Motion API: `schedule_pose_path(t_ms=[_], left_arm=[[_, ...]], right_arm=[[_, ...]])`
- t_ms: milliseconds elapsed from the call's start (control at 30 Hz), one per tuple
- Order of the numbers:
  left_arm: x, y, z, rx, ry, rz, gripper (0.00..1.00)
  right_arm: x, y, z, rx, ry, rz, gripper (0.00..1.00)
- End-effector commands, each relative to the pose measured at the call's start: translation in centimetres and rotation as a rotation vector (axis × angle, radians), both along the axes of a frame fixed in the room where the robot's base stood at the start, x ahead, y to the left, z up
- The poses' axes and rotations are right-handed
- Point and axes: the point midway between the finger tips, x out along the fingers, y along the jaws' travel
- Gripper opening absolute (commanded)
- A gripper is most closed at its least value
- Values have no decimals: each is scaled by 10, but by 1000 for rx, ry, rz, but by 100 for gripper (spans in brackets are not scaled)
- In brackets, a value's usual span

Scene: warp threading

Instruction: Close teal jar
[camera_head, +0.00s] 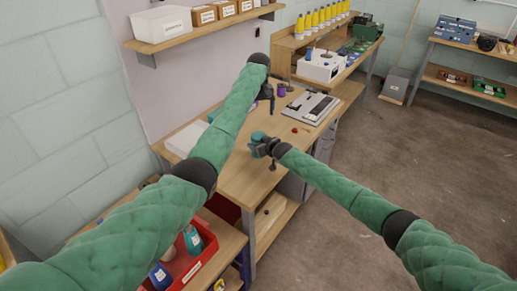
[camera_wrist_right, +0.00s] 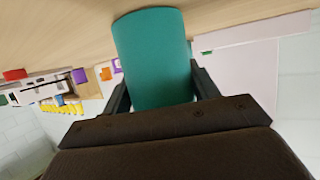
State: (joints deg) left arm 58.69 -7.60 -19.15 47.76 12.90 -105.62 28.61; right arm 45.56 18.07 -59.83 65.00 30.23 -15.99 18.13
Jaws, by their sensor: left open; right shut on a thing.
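The teal jar (camera_head: 258,137) is at the tip of my right gripper (camera_head: 264,147), over the near part of the workbench. In the right wrist view the teal jar (camera_wrist_right: 153,58) is a plain teal cylinder between the two dark fingers, which are shut on it. Its far end overlaps the wooden top; I cannot tell whether it touches. My left gripper (camera_head: 268,96) is open, farther back over the bench, and partly hidden by its own arm. I cannot make out a separate teal lid.
A white box (camera_head: 186,139) is at the left. A red bin (camera_head: 193,262) with bottles stands in front. The right bench edge is clear.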

Motion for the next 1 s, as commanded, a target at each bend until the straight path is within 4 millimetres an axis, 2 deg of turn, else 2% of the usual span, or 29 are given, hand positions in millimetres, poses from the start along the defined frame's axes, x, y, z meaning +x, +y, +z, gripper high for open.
schedule_pose_path(t_ms=[333, 367, 467, 500, 833, 1000], left_arm=[[0, 0, 4, 0, 0, 0, 86], [0, 0, 4, 0, 0, 0, 86], [0, 0, 4, 0, 0, 0, 86], [0, 0, 4, 0, 0, 0, 86], [0, 0, 3, 0, 0, 0, 86], [0, 0, -3, 0, 0, 0, 86]], right_arm=[[0, 0, 1, 1, -1, 0, 0], [0, 0, 1, 1, -1, 0, 62], [0, 0, 1, 1, -1, 0, 81], [0, 0, 1, 1, -1, 0, 85], [-2, -1, 0, 0, 0, 0, 85], [-13, -8, 3, 2, 1, 1, 85]])
